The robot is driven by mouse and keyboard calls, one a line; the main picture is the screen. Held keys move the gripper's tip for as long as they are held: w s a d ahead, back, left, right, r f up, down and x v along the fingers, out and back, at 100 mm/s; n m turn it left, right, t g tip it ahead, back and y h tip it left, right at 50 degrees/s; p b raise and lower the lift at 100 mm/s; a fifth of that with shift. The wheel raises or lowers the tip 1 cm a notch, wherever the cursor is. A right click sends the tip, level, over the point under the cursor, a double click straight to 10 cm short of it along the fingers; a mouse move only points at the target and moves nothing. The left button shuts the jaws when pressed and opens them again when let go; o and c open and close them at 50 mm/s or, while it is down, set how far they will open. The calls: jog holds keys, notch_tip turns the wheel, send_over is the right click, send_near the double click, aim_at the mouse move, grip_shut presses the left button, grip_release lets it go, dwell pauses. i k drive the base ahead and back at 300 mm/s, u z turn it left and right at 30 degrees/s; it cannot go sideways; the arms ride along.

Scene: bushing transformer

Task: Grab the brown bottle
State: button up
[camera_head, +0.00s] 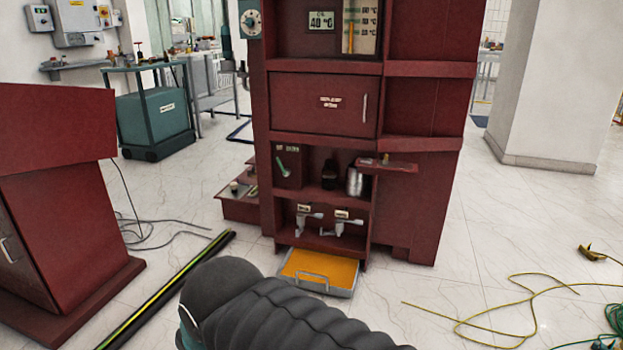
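A small dark brown bottle (330,175) stands upright on an open shelf of the dark red cabinet (420,200), left of a silver can (355,181). The bottle is small in this view and its details are hard to make out. My gripper is not in view. Part of my own arm, dark and ribbed, fills the bottom middle of the picture, apart from the cabinet.
Grey valves (342,222) sit on the shelf below the bottle. An orange tray (318,271) lies on the floor before the cabinet. A red console (50,190) stands left, with a black pole (165,290) beside it. Yellow cable (480,320) lies on the right floor.

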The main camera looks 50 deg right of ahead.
aim_at(329, 175)
jog(key=u, duration=0.3)
jog(key=i, duration=1.7)
jog(key=z, duration=0.4)
jog(key=i, duration=1.1)
jog(key=z, duration=1.6)
jog(key=i, duration=0.7)
jog(key=z, duration=0.6)
